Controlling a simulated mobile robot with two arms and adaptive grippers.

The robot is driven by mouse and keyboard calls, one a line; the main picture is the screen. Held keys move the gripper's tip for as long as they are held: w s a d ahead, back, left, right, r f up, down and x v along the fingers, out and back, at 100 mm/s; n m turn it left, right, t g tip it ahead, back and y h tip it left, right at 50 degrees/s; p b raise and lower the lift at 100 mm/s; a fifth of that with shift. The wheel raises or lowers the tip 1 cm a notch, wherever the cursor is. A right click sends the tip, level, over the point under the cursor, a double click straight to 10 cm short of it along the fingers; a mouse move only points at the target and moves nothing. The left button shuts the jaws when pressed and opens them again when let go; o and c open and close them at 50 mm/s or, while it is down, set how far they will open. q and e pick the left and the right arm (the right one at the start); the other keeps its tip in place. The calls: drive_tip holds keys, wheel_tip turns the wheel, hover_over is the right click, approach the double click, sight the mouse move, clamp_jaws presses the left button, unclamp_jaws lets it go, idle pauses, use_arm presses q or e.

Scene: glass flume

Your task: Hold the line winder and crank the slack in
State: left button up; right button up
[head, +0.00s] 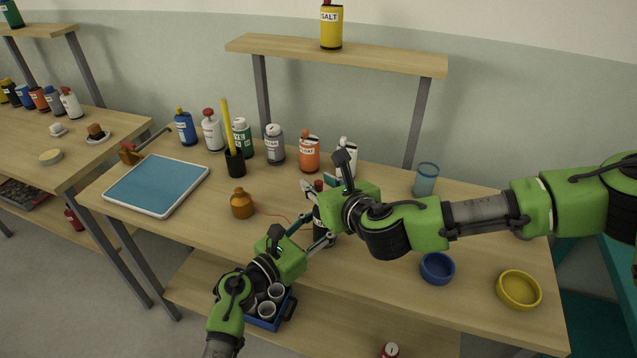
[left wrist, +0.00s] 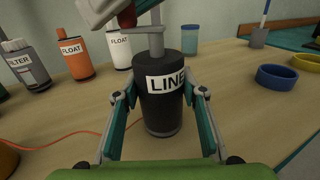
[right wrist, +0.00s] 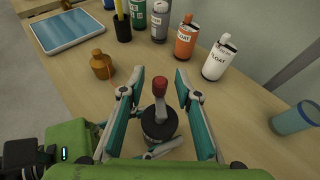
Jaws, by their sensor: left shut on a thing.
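The line winder is a black cylinder labelled LINE (left wrist: 162,108), upright on the table. A grey crank with a red knob (right wrist: 159,86) tops it. My left gripper (left wrist: 160,95) is shut on the winder's body, one finger on each side. My right gripper (right wrist: 161,84) is open above the winder, its fingers on both sides of the red knob with gaps. An orange line (left wrist: 70,138) runs from the winder toward an amber bottle-shaped thing (head: 242,204). In the head view, my right gripper and arm partly hide the winder (head: 319,222).
Several bottles, including an orange FLOAT bottle (head: 309,153), stand along the back. A pencil cup (head: 235,162) and blue tray (head: 157,184) are left. A blue-green cup (head: 426,180), blue bowl (head: 437,268) and yellow bowl (head: 518,290) are right. A crate (head: 270,323) sits below.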

drive_tip(key=shift+w+a+f, duration=0.15)
drive_tip(key=shift+w, duration=0.1)
clamp_jaws()
drive_tip(key=shift+w+d+m+t+h, duration=0.1)
drive_tip(key=shift+d+m+h, duration=0.3)
drive_tip(key=shift+m+h, duration=1.25)
drive_tip(key=shift+w+d+m+t+h, duration=0.1)
drive_tip(key=shift+d+m+h, duration=0.25)
drive_tip(key=shift+m+h, duration=1.35)
drive_tip(key=shift+w+d+m+t+h, duration=0.1)
drive_tip(key=shift+d+m+h, duration=0.3)
drive_tip(key=shift+m+h, duration=1.25)
drive_tip(key=shift+h, duration=0.4)
